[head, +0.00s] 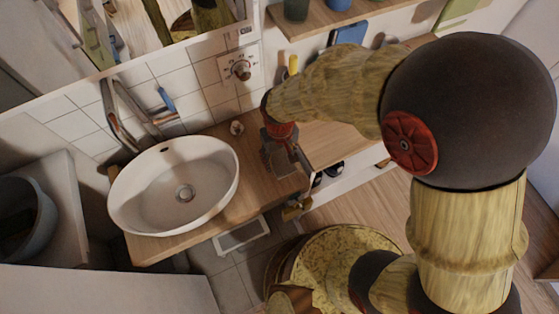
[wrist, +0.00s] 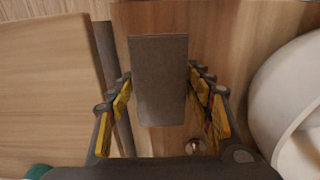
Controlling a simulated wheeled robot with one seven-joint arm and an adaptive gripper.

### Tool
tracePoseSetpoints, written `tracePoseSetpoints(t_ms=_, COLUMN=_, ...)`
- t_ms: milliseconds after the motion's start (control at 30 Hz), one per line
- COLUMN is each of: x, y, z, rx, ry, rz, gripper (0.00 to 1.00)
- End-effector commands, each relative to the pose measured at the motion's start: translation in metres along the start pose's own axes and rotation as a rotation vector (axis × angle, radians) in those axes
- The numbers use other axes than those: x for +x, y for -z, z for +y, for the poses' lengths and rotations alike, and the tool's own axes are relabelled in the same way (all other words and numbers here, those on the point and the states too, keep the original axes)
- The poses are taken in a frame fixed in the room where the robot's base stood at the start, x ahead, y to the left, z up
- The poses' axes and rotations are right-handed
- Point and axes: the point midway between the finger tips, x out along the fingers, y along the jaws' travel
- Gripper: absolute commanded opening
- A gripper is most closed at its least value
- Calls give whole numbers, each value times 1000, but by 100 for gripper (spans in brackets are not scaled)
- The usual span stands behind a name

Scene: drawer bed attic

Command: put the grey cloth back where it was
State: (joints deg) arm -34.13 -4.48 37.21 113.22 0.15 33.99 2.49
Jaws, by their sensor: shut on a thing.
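The grey cloth (wrist: 159,80) shows in the wrist view as a flat, folded rectangular block. My gripper (wrist: 160,85) is shut on it, with one finger along each long side. In the head view my gripper (head: 283,155) is over the right end of the wooden washbasin counter (head: 225,215), to the right of the basin. The grey cloth is dark and small there, partly merged with the fingers. I cannot tell whether it touches the counter.
A white oval basin (head: 175,185) fills the counter's left part; it also shows in the wrist view (wrist: 290,100). A small round metal knob (head: 237,127) is behind the gripper. A wooden surface (head: 335,143) lies to the right, beyond a gap. A shelf (head: 320,18) hangs above.

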Motion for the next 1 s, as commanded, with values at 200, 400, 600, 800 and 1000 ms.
tracePoseSetpoints(t_ms=200, x=29, y=5, z=3, rx=0, ry=0, rz=-3, gripper=39)
tracePoseSetpoints(t_ms=400, x=39, y=6, z=3, rx=0, ry=0, rz=0, gripper=39)
tracePoseSetpoints(t_ms=600, x=39, y=6, z=3, rx=0, ry=0, rz=0, gripper=39)
tracePoseSetpoints(t_ms=800, x=41, y=6, z=3, rx=0, ry=0, rz=-1, gripper=56)
tracePoseSetpoints(t_ms=1000, x=41, y=6, z=3, rx=0, ry=0, rz=-1, gripper=67)
